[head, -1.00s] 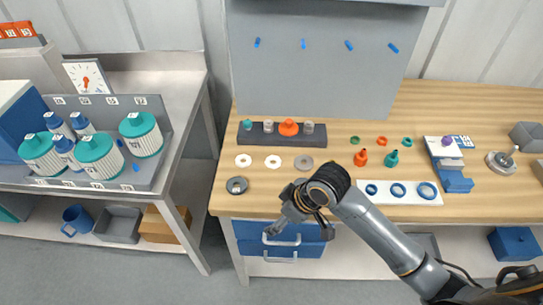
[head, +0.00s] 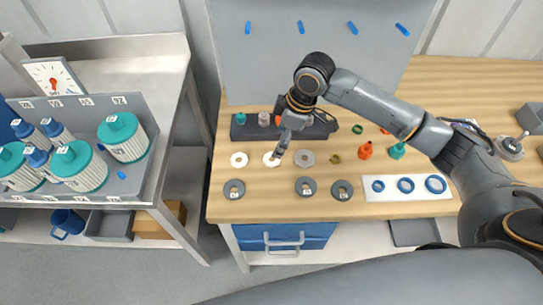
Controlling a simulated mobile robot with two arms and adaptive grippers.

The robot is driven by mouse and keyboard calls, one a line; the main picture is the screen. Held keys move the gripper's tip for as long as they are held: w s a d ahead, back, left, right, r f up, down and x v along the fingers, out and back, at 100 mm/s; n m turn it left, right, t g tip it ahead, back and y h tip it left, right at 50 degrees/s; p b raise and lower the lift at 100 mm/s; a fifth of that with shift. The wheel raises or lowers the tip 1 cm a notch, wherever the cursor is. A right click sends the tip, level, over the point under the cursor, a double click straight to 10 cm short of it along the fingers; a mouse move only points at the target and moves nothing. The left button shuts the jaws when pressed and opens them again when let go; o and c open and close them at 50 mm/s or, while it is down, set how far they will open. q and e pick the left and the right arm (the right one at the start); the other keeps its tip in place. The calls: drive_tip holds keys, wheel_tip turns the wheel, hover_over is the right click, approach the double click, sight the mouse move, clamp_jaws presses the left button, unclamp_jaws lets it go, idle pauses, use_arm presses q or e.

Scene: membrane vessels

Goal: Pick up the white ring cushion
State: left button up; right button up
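Two flat white rings lie on the wooden bench: one white ring (head: 239,160) at the left and another white ring (head: 269,161) to its right. My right gripper (head: 277,153) reaches in from the right and points down at the right-hand white ring, partly covering its upper right edge. The fingers look close together, but whether they are open or shut, or touch the ring, is too small to tell. My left gripper is out of view.
A grey ring (head: 304,158) lies just right of the white rings. Labelled dark rings (head: 234,189) sit along the front. The dark block (head: 244,132) with coloured parts stands behind. A white strip (head: 408,196) with blue rings lies at the right.

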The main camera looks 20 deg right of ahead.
sight(271, 161)
drive_tip(key=x, duration=0.3)
drive_tip(key=shift+w, duration=0.1)
drive_tip(key=shift+w+f, duration=0.15)
drive_tip(key=shift+f, duration=0.1)
drive_tip(key=p+x, duration=0.1)
drive_tip(key=x, duration=0.1)
drive_tip(key=shift+s+d+f+p, duration=0.1)
drive_tip(key=shift+s+f+p, duration=0.1)
drive_tip(key=shift+f+p, duration=0.2)
drive_tip(key=shift+d+x, duration=0.25)
drive_tip(key=shift+x, duration=0.75)
drive_tip(key=shift+w+a+f, duration=0.1)
drive_tip(key=shift+a+f, duration=0.15)
drive_tip(key=shift+f, duration=0.05)
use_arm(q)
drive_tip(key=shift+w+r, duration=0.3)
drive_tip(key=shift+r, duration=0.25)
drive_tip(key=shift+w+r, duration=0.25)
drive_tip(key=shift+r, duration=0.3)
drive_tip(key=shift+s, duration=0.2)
use_arm(e)
drive_tip(key=c, duration=0.9)
